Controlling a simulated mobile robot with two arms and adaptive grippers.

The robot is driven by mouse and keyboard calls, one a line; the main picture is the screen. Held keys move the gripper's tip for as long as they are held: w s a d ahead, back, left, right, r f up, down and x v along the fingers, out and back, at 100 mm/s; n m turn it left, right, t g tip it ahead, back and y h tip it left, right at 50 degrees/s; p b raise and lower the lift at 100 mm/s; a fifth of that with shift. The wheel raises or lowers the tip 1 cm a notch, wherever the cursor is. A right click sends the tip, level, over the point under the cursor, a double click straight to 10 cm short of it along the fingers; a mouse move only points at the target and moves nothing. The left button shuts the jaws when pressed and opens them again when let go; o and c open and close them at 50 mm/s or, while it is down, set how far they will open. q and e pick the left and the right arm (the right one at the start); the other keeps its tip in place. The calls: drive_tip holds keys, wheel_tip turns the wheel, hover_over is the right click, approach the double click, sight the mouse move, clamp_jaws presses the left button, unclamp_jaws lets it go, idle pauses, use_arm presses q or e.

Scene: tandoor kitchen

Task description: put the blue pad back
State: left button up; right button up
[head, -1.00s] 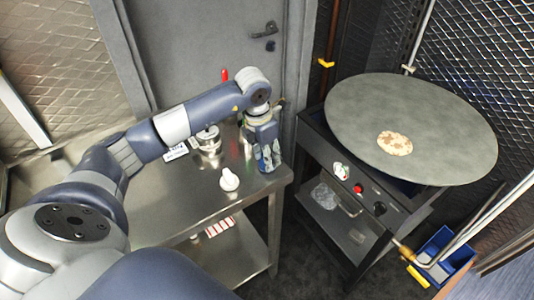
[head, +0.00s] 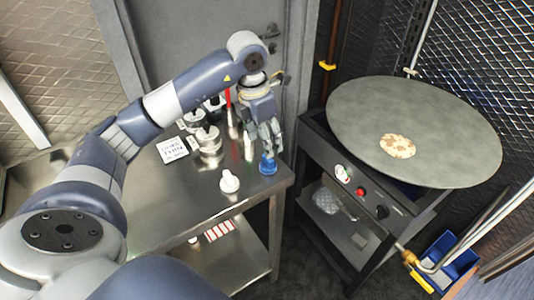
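The blue pad (head: 268,166) is a small, rounded blue piece at the right front corner of the steel table (head: 200,195). My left gripper (head: 272,149) points down just above and behind the pad, with its fingertips close to the pad's top. I cannot tell whether they touch it or how far apart the fingers are. My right gripper is not in view.
A white knobbed piece (head: 229,182) stands left of the pad. Metal containers (head: 208,140) and a white lettered card (head: 172,150) are farther back. A large round griddle (head: 440,125) with a flatbread (head: 398,146) stands right, across a floor gap.

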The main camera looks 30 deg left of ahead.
use_arm(q)
drive_tip(key=shift+s+a+r, duration=0.1)
drive_tip(key=shift+s+r, duration=0.05)
drive_tip(key=shift+r, duration=1)
drive_tip(key=shift+s+r, duration=0.15)
drive_tip(key=shift+r, duration=0.95)
drive_tip(key=shift+f, duration=0.1)
